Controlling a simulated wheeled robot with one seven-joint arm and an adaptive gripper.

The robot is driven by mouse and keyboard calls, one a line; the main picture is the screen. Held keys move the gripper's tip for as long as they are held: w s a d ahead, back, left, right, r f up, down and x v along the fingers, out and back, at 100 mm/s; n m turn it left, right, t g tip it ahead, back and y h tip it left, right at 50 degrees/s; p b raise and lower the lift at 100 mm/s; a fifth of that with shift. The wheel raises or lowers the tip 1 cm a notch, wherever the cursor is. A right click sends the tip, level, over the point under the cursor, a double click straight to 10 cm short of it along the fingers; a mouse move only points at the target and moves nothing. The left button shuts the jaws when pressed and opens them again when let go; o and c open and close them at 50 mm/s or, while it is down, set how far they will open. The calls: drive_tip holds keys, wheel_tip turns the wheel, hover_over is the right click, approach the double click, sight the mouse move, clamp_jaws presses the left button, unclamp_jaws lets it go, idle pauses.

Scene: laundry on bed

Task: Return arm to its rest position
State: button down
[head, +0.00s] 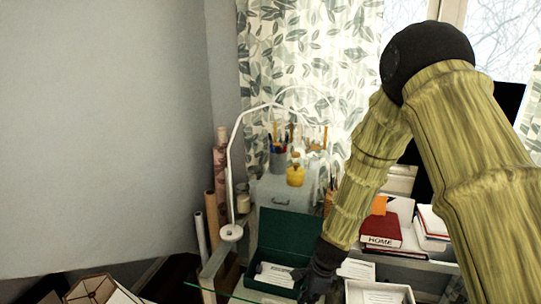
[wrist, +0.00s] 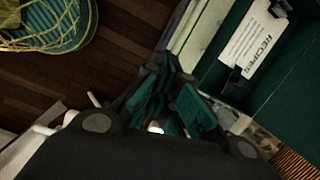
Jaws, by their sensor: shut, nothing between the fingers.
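My arm (head: 378,160), covered in a yellow-green bamboo-like pattern, rises from the right side of the head view, bends at a black joint and reaches down to the desk. My gripper (head: 312,288) is at the lower middle, in front of the right side of an open dark green box (head: 287,232). In the wrist view my gripper (wrist: 174,78) is shut and empty, its fingers pointing away from the camera. The box (wrist: 300,65) lies to the right of the fingers there, with a white card marked RECIPES (wrist: 254,36) in it. I cannot tell whether the fingers touch anything.
A white lamp (head: 232,232) stands left of the box. A grey drawer unit (head: 276,190) with a yellow bottle (head: 295,176) is behind it. A teal basket (wrist: 66,25) stands on the dark wooden floor.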

drive_tip(key=s+d+f+n+h+b, duration=0.2)
drive_tip(key=s+d+f+n, duration=0.35)
drive_tip(key=s+f, duration=0.55)
drive_tip(key=s+d+f+n+b, duration=0.2)
drive_tip(key=s+f+n, duration=0.4)
drive_tip(key=s, duration=0.6)
drive_tip(key=s+d+f+n+b, duration=0.3)
drive_tip(key=s+f+n, duration=0.4)
drive_tip(key=s, duration=0.6)
wheel_tip(320, 180, down, 2)
drive_tip(key=shift+d+f+g, duration=0.15)
drive_tip(key=shift+d+g, duration=0.25)
drive_tip(key=shift+d, duration=0.2)
drive_tip(key=shift+w+a, duration=0.1)
drive_tip(key=shift+a, duration=0.05)
